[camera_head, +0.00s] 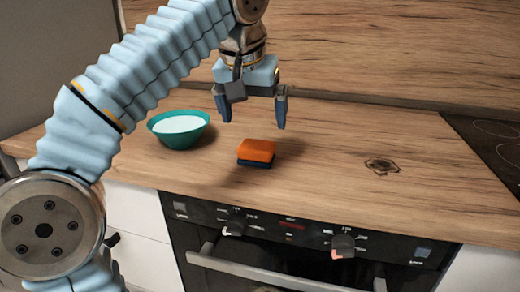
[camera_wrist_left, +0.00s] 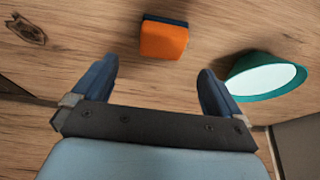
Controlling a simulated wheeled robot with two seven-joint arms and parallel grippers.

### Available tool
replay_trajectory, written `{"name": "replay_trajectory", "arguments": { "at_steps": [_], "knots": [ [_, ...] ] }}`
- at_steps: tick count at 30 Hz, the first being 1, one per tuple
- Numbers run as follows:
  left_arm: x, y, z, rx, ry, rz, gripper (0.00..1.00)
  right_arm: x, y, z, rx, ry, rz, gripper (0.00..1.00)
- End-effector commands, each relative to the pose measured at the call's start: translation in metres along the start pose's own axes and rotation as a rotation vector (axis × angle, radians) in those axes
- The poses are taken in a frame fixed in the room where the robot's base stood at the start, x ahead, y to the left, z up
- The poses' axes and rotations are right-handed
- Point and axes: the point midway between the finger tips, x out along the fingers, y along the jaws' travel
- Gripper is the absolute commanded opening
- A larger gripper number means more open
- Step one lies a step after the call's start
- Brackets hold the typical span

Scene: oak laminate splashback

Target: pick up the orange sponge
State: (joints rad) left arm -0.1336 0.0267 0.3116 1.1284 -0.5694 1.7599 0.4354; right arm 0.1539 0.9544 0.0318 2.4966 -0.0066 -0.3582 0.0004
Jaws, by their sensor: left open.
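The orange sponge (camera_head: 257,150) lies on the wooden worktop near its front edge, with a dark blue layer under the orange one. My left gripper (camera_head: 254,117) is open and empty, above the worktop and a little above and behind the sponge. In the left wrist view the sponge (camera_wrist_left: 163,40) shows beyond the two spread fingertips of the left gripper (camera_wrist_left: 159,75), about midway between them and apart from both. My right gripper is in neither view.
A teal bowl (camera_head: 163,139) with white contents stands left of the sponge; it also shows in the left wrist view (camera_wrist_left: 237,84). A dark knot (camera_head: 382,166) marks the worktop to the right. A black hob (camera_head: 490,140) is at far right. The oven (camera_head: 300,250) is below the front edge.

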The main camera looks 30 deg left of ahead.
Motion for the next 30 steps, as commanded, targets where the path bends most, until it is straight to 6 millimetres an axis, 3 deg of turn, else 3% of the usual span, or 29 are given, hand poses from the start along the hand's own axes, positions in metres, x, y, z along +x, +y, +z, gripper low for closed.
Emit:
{"name": "replay_trajectory", "arguments": {
  "at_steps": [3, 11, 19, 28, 30],
  "knots": [
    [0.025, -0.001, 0.001, -0.001, -0.004, -0.002, 1.0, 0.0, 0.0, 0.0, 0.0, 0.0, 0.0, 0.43],
    [0.05, -0.001, 0.001, -0.002, -0.001, 0.0, 1.0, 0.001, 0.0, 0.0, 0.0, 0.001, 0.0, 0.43],
    [0.09, -0.004, 0.002, 0.0, -0.003, 0.0, 1.0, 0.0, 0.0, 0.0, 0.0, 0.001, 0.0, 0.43],
    [0.097, -0.004, 0.001, -0.001, 0.0, 0.001, 1.0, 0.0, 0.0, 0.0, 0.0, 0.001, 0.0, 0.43],
    [0.097, -0.004, 0.001, -0.001, 0.0, 0.001, 0.89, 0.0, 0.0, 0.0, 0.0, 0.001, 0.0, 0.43]
  ]
}}
